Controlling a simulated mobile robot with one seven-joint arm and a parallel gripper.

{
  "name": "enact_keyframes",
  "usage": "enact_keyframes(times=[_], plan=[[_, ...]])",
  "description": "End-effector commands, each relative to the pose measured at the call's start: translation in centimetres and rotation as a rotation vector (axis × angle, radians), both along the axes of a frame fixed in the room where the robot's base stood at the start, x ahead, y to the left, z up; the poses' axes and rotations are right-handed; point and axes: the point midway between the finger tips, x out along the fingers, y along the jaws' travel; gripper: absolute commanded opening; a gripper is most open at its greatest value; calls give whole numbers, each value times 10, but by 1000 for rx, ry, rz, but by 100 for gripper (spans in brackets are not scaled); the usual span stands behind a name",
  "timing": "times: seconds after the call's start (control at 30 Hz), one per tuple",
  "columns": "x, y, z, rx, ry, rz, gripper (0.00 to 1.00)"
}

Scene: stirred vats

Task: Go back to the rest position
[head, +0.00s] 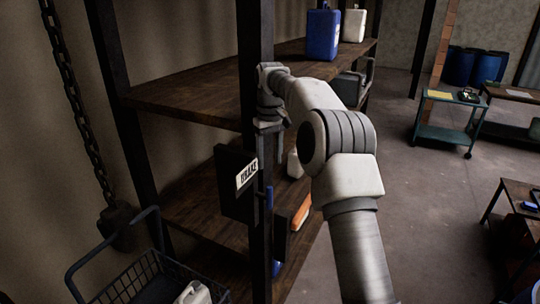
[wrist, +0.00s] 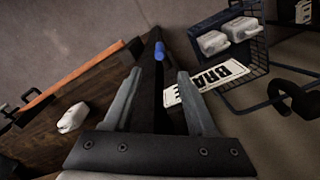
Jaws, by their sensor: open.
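My gripper (wrist: 160,75) is open in the wrist view, its two grey fingers apart. The dark rack post and a small blue piece (wrist: 159,50) show in line with the gap; nothing is visibly gripped. In the head view my gripper (head: 268,125) points down beside the front post of the rack (head: 257,60), above a dark plate with a white lettered label (head: 246,173). The label also shows in the wrist view (wrist: 208,84). I cannot tell whether the fingers touch the post. My arm reaches in from the lower right.
The rack's upper shelf (head: 185,95) holds a blue canister (head: 323,35) and a white canister (head: 353,26). A white container (wrist: 73,117) and an orange bar (head: 301,213) are lower. A wire basket (head: 165,271) holds white containers. A chain (head: 75,100) hangs left.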

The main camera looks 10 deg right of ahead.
Motion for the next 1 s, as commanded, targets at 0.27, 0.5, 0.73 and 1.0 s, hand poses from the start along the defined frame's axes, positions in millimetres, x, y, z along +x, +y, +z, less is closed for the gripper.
enact_keyframes(times=[0.27, 0.5, 0.73, 1.0], plan=[[0, 0, 1, 0, 0, 0, 57], [-11, 2, 15, -8, -24, -3, 57], [-57, 4, 53, -32, -100, -27, 57], [-130, -1, 81, -46, -194, -83, 57]])
